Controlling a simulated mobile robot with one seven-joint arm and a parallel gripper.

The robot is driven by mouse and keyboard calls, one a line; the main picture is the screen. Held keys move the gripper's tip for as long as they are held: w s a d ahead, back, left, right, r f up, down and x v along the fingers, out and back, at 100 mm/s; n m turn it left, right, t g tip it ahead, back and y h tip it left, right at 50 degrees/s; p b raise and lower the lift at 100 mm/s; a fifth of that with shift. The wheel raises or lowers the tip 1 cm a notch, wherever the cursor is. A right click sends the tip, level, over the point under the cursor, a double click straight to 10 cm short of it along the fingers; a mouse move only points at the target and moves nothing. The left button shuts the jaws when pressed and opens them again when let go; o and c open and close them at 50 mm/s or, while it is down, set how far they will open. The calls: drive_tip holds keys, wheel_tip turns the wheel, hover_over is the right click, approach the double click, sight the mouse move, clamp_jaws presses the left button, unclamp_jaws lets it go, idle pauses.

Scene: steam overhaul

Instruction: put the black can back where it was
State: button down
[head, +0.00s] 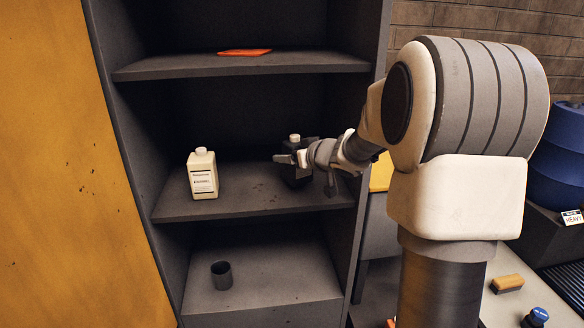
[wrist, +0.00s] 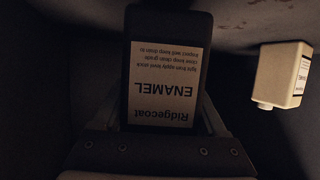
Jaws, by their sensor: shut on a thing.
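The black can (head: 291,174) with a pale cap is at the right of the cupboard's middle shelf (head: 240,204). My gripper (head: 298,158) is shut on it at its upper part. In the wrist view the black can (wrist: 165,35) fills the middle, its pale label reading "Ridgecoat ENAMEL" upside down in the picture. The can looks upright. I cannot tell whether its base touches the shelf or is just above it. My gripper hides part of the can in the head view.
A cream bottle (head: 202,178) stands left on the same shelf and shows in the wrist view (wrist: 283,75). An orange flat thing (head: 244,52) lies on the shelf above. A dark cup (head: 222,275) stands below. The shelf between bottle and can is clear.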

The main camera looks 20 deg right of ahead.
drive_tip(key=shift+f, duration=0.75)
drive_tip(key=shift+f, duration=0.2)
unclamp_jaws()
drive_tip(key=shift+r, duration=0.25)
drive_tip(key=p+v, duration=0.1)
drive_tip(key=v, duration=1)
drive_tip(key=shift+s, duration=0.4)
drive_tip(key=shift+d+r, duration=0.1)
drive_tip(key=shift+r, duration=0.05)
